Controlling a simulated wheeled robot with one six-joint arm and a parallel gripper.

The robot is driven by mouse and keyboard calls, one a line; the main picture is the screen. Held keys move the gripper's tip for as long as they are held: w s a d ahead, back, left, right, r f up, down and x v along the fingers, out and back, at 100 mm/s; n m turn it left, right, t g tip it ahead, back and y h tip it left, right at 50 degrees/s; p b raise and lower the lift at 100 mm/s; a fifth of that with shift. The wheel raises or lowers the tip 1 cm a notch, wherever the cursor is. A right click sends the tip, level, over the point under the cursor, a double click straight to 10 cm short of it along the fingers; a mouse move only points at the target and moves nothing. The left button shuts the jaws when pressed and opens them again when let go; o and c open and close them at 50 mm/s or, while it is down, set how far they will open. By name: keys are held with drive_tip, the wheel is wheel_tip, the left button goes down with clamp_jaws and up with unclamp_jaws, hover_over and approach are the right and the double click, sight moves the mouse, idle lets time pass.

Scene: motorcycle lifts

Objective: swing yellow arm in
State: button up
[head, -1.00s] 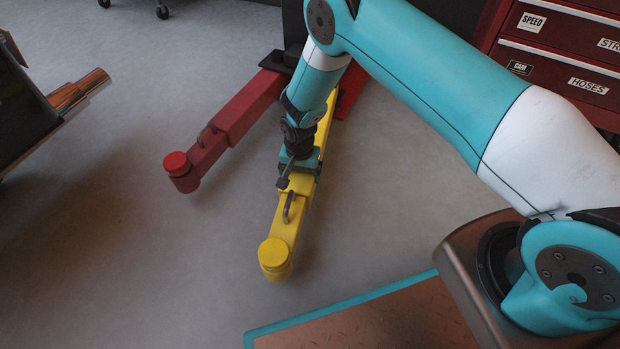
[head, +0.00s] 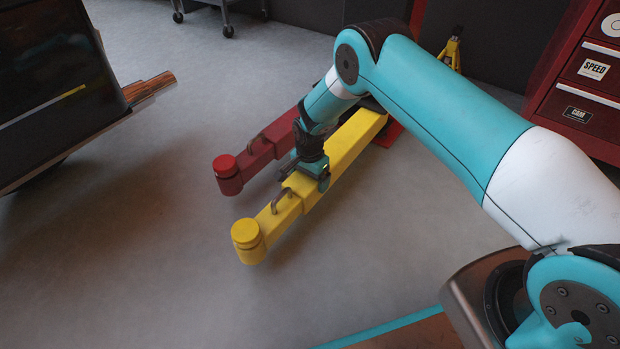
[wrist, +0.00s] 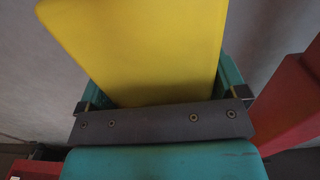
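The yellow arm (head: 318,170) is a long beam low over the floor, with a round yellow pad (head: 247,236) at its near-left end and a small bar handle (head: 281,198) on top. My gripper (head: 312,178) is down on the beam behind that handle. In the wrist view, the yellow arm (wrist: 150,45) lies between the teal fingers of my gripper (wrist: 162,88), one on each side, and they look closed on it. Finger contact is partly hidden. The yellow arm's far end is at the lift foot, partly behind my arm.
A red arm (head: 262,152) with a round red pad (head: 226,172) lies close beside the yellow one, on its far side. A dark vehicle or machine part (head: 60,75) stands at left, a red tool cabinet (head: 570,110) at right. Grey floor in front is clear.

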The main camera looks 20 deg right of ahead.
drive_tip(key=shift+o, duration=0.7)
drive_tip(key=shift+w+a+r, duration=0.1)
drive_tip(key=shift+w+a, duration=0.25)
drive_tip(key=shift+w, duration=0.1)
drive_tip(key=shift+r, duration=0.35)
wheel_tip(320, 180, up, 17)
drive_tip(key=p, duration=0.9)
drive_tip(key=shift+s+d+f, duration=0.15)
drive_tip(key=shift+d+f, duration=0.05)
drive_tip(key=shift+p, duration=0.3)
